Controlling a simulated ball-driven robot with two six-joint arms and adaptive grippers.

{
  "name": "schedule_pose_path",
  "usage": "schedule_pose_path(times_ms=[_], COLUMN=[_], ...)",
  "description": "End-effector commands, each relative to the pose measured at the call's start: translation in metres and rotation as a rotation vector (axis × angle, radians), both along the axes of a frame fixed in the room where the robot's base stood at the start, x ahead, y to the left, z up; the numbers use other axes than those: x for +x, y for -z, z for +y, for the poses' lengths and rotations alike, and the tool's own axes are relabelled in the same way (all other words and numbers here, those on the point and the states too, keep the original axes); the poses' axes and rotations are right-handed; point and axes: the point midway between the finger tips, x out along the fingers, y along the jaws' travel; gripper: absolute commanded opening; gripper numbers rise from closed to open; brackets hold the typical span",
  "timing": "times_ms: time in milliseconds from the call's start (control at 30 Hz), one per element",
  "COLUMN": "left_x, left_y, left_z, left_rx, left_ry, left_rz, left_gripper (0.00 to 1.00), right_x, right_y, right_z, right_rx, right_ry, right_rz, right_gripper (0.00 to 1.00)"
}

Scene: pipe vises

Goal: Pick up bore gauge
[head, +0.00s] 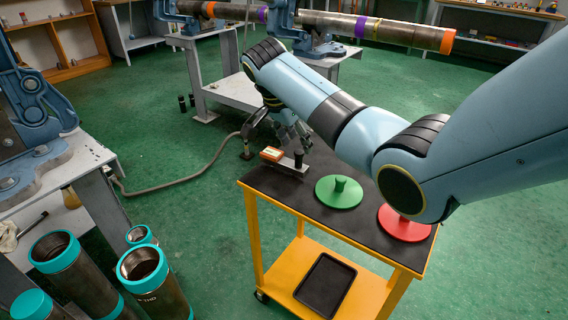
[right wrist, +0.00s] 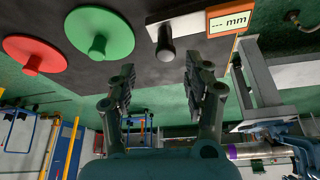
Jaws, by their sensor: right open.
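The bore gauge (head: 291,165) lies on the far left end of the black top of the yellow cart (head: 253,182). It has a grey bar, an orange-framed display and an upright black knob. The right wrist view shows its knob (right wrist: 166,46) and its display reading "--- mm". My right gripper (head: 293,136) is above and close behind the gauge in the head view. In the wrist view my right gripper (right wrist: 161,82) has its fingers spread, with the knob ahead of the gap and nothing between them. My left gripper is out of view.
A green disc with a knob (head: 339,191) and a red disc (head: 404,224) sit on the cart top to the right of the gauge. A black tray (head: 325,284) is on the lower shelf. Teal-collared pipes (head: 74,273) stand at lower left. A hose (head: 185,180) lies on the floor.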

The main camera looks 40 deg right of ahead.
Motion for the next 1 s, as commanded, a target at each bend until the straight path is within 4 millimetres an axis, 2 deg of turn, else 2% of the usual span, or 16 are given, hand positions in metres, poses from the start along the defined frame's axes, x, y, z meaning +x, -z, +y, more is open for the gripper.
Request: schedule_pose_path(times_ms=[367,667,1000], left_x=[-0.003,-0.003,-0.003], left_y=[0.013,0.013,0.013], left_z=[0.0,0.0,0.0], left_rx=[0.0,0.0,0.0], left_ry=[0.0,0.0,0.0], left_rz=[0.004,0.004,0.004], left_gripper=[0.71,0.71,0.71], right_x=[0.008,0.008,0.008], right_y=[0.048,0.052,0.052], right_z=[-0.013,-0.016,-0.016], right_rx=[0.001,0.001,0.001], right_ry=[-0.001,-0.002,-0.003], right_rz=[0.001,-0.001,-0.001], right_gripper=[0.51,0.51,0.08])
